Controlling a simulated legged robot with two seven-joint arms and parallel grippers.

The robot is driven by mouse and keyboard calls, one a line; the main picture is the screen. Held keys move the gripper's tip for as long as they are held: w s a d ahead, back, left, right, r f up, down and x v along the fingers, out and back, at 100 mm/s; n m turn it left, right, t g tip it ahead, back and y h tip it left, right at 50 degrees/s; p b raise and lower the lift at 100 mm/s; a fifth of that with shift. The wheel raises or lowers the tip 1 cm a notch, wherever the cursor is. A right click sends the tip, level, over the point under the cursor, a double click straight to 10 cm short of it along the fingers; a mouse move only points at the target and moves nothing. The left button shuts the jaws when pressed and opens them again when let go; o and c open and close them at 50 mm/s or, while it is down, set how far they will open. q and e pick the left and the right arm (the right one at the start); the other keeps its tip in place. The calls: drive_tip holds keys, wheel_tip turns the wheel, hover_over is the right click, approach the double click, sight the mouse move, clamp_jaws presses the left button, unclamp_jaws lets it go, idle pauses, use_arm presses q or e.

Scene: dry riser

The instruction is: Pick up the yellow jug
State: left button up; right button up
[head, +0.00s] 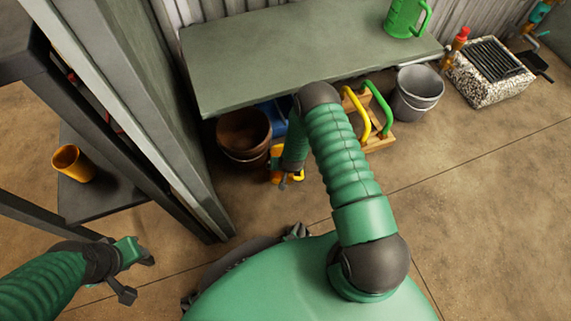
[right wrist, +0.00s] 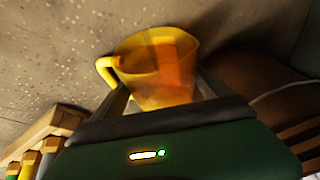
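The yellow jug (right wrist: 158,68) shows in the right wrist view, with its rim away from my palm and its handle at the left. In the head view a little of the yellow-orange jug (head: 277,154) shows beside my right forearm, low below the green bench; the arm hides the rest. My right gripper (right wrist: 162,88) has its fingers spread wide, one on each side of the jug. I cannot tell whether they touch it. My left gripper (head: 138,277) is open and empty at the lower left, far from the jug.
The green bench (head: 270,58) overhangs this spot. A brown bucket (head: 243,134) stands left of the jug; a wooden carrier (head: 378,140) with yellow and green handles and a grey bucket (head: 417,92) stand right. An orange-yellow pot (head: 72,163) sits on a dark shelf.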

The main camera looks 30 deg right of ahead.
drive_tip(key=c, duration=1.2)
drive_tip(key=shift+r, duration=0.15)
